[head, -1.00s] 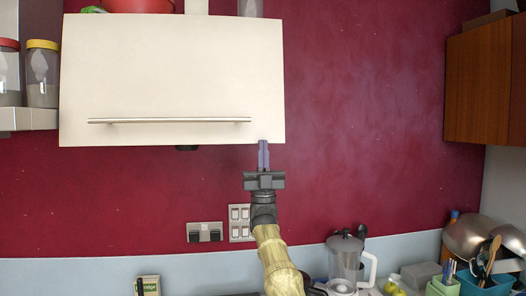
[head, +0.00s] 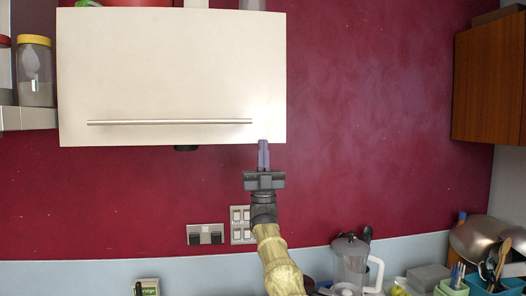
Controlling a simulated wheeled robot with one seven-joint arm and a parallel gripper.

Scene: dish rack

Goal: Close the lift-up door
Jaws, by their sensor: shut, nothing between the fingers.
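The lift-up door (head: 170,70) is a cream panel on a wall cabinet in the upper left of the head view. A long metal bar handle (head: 170,122) runs along its lower part. From this front view I cannot tell how far the door stands from the cabinet body, which it hides. My gripper (head: 263,143) points up at the door's lower right corner, with its fingers together and nothing between them. The fingertips overlap the door's bottom edge in the picture; whether they touch it I cannot tell.
A shelf with a yellow-lidded jar (head: 36,72) is left of the door. A wooden cabinet (head: 490,80) hangs at the right. Below are wall switches (head: 241,225), a clear jug (head: 350,262) and a utensil holder (head: 490,284). The red wall between the cabinets is clear.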

